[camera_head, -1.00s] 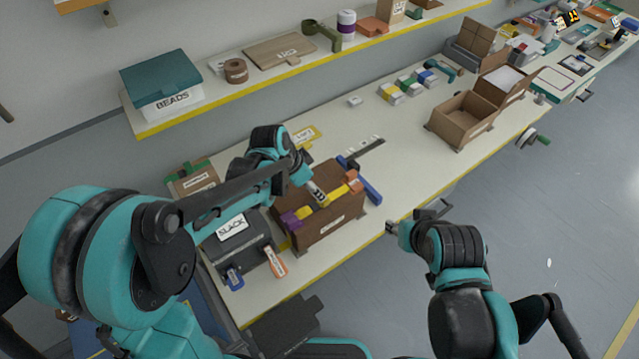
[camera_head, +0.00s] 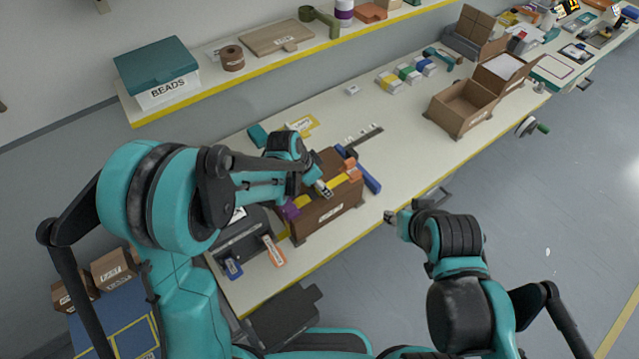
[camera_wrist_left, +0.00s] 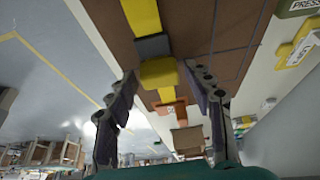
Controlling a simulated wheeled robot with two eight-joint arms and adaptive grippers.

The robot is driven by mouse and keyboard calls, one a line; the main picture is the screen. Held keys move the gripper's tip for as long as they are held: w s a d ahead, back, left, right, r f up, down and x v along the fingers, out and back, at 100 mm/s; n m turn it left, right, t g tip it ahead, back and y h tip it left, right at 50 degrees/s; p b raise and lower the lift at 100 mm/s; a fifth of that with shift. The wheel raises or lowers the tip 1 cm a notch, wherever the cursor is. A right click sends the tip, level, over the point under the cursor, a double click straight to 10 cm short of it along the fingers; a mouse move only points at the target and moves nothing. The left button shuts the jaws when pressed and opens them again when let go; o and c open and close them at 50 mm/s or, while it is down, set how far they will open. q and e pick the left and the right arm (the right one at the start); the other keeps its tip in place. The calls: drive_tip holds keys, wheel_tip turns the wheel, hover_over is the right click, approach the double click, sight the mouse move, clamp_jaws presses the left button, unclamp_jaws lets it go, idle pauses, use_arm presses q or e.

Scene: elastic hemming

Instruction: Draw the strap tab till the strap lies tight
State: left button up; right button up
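A brown block (camera_head: 330,216) stands on the bench with a yellow strap (camera_head: 304,201) across its top, between a purple piece and an orange piece (camera_head: 354,173). My left gripper (camera_head: 322,188) is over the block at the strap. In the left wrist view the yellow strap (camera_wrist_left: 141,14) runs through a dark grey buckle (camera_wrist_left: 152,47). Past it a yellow tab (camera_wrist_left: 160,73) sits between the fingertips of my left gripper (camera_wrist_left: 160,70), with a gap on both sides. My right gripper (camera_head: 392,217) is in front of the bench edge, away from the block; its finger opening is unclear.
A dark unit (camera_head: 244,236) with blue and orange tabs stands left of the block. A blue bar (camera_head: 370,180) lies to its right. An open cardboard box (camera_head: 462,106) stands farther right. A shelf (camera_head: 240,85) runs behind.

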sight(341, 179)
use_arm(q)
clamp_jaws()
drive_tip(key=w+d, duration=0.1)
drive_tip(key=w+d+b, duration=0.1)
drive_tip(key=d, duration=0.1)
drive_tip(key=w+d, duration=0.1)
drive_tip(key=d, duration=0.1)
drive_tip(key=shift+w, duration=0.3)
drive_tip(key=shift+r, duration=0.1)
drive_tip(key=shift+o, duration=0.3)
unclamp_jaws()
drive_tip(key=shift+w+d, duration=0.1)
drive_tip(key=o, duration=0.4)
drive_tip(key=shift+d, duration=0.1)
